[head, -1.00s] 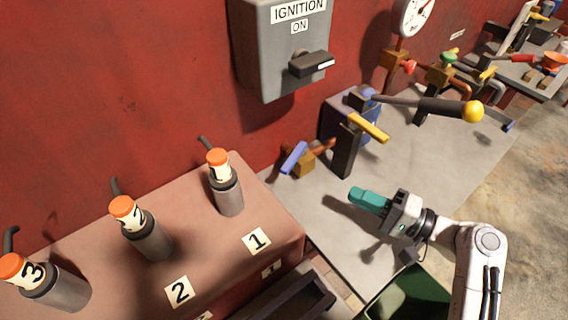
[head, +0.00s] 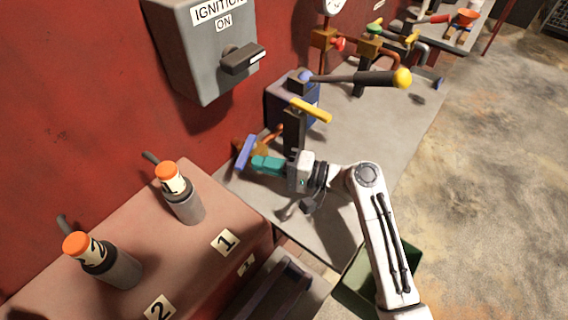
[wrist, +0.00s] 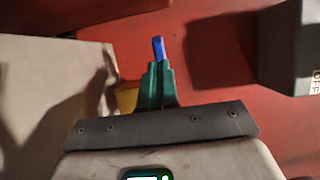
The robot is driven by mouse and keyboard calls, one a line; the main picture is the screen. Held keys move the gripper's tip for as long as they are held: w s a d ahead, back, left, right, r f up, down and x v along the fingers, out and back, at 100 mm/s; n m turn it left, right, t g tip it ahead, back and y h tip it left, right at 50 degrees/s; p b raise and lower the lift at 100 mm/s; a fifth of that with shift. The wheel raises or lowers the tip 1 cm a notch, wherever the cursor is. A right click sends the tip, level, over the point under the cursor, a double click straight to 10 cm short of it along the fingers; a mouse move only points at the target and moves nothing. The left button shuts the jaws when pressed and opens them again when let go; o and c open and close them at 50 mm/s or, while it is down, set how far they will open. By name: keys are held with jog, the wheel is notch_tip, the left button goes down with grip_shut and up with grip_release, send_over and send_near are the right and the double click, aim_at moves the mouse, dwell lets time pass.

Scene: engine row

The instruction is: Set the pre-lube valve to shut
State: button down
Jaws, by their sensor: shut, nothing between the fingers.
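A blue lever handle (head: 246,153) stands on a brass valve body near the red wall, at the left end of the grey bench (head: 375,130). No readable label shows whether it is the pre-lube valve. My gripper (head: 256,163) has its teal fingers closed and empty, pointing left, with the tips right by the blue handle. In the wrist view the handle (wrist: 158,47) shows just beyond the shut fingertips (wrist: 158,70). I cannot tell whether they touch. The brass body (wrist: 126,98) is partly hidden behind the fingers.
A yellow lever (head: 311,109) on a dark post stands close behind my gripper. A long black lever with a yellow knob (head: 402,78) juts out over the bench. The ignition box (head: 190,55) hangs above left. Orange-topped cylinders (head: 183,195) stand front left. A green bin (head: 352,290) is below.

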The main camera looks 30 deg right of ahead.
aim_at(244, 165)
jog(key=shift+w+a, duration=0.35)
jog(key=shift+w, duration=0.1)
jog(key=shift+w+a, duration=0.1)
jog(key=shift+a, duration=0.4)
jog(key=shift+w+a, duration=0.55)
jog(key=shift+a, duration=0.45)
jog(key=shift+s, duration=0.1)
